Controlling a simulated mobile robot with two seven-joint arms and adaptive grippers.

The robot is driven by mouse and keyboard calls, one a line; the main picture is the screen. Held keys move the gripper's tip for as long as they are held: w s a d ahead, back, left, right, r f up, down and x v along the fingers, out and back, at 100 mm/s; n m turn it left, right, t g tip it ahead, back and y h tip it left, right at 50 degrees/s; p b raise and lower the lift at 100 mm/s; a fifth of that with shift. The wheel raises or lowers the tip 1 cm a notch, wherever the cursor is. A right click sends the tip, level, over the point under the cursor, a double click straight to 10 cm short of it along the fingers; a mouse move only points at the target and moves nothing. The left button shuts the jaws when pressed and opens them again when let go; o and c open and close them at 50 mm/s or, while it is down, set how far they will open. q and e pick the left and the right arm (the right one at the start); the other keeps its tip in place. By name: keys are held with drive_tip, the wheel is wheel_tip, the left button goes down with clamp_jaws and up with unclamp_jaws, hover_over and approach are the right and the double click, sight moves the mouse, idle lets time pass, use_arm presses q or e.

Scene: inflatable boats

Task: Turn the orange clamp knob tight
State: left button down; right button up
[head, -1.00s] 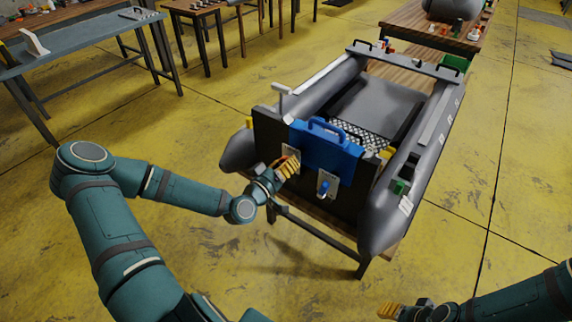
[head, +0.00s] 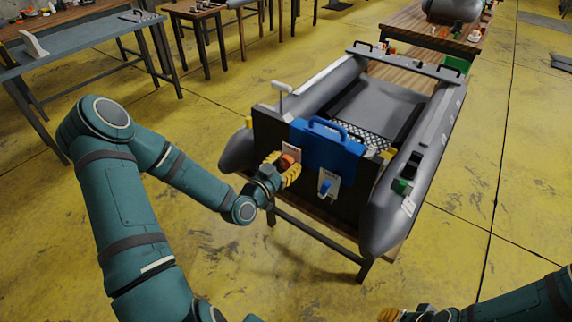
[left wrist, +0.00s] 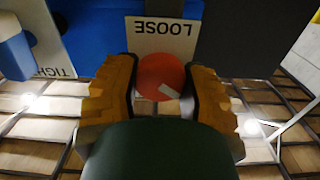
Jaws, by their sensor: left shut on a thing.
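A blue knob (head: 325,187) on a second plate is right of the orange one; the left wrist view shows a TIGHT plate (left wrist: 45,50) there. The boat (head: 400,190) rests on a wooden stand. Workbenches (head: 85,42) stand at the back left. The yellow floor is clear around.

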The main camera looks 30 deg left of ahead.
use_arm(q)
drive_tip(key=shift+r, duration=0.15)
drive_tip(key=m, duration=0.4)
drive_tip(key=shift+w+d+m, duration=0.1)
drive_tip(key=shift+m, duration=0.3)
drive_tip(key=m, duration=0.3)
drive_tip(key=shift+c, duration=2.3)
unclamp_jaws()
